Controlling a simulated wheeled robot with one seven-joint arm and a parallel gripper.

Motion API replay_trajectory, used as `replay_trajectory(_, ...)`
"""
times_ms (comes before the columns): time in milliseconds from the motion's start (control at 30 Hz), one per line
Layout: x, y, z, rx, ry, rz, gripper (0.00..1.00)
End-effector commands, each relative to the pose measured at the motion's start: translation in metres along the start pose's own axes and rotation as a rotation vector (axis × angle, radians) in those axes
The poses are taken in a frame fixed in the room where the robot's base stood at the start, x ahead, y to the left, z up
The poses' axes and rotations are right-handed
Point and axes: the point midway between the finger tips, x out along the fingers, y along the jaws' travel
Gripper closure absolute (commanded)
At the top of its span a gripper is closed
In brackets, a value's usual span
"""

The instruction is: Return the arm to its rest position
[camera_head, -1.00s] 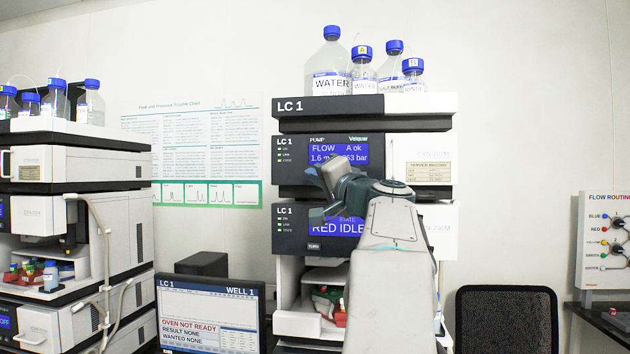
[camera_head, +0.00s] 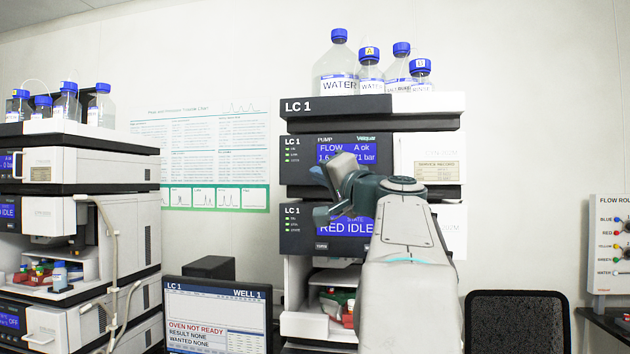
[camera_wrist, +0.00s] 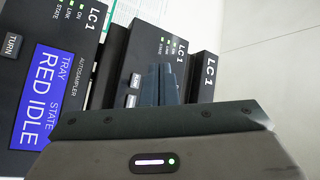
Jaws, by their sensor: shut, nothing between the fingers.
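My arm rises in front of the LC 1 column stack (camera_head: 440,105) in the head view, its grey and teal links covering part of the pump and autosampler fronts. My gripper shows in the wrist view (camera_wrist: 160,84), with its two dark fingers together and nothing between them. Beyond the fingers are the stack's dark front panels and the blue autosampler screen (camera_wrist: 42,95) reading "RED IDLE". I cannot tell how far the fingertips are from the panels. In the head view the fingers are hard to make out against the stack.
Several blue-capped bottles (camera_head: 338,70) stand on the stack. A monitor (camera_head: 215,310) reads "OVEN NOT READY" at lower left of it. A second stack (camera_head: 95,170) is at the left. A dark chair back (camera_head: 517,325) and a flow routing board (camera_head: 610,245) are at the right.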

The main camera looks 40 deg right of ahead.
Motion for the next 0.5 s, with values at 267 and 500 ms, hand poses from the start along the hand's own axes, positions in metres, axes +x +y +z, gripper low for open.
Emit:
replay_trajectory(267, 0.0, 0.001, 0.002, 0.0, -0.004, 0.002, 1.0)
replay_trajectory(500, 0.005, 0.032, 0.089, -0.005, -0.199, 0.117, 1.0)
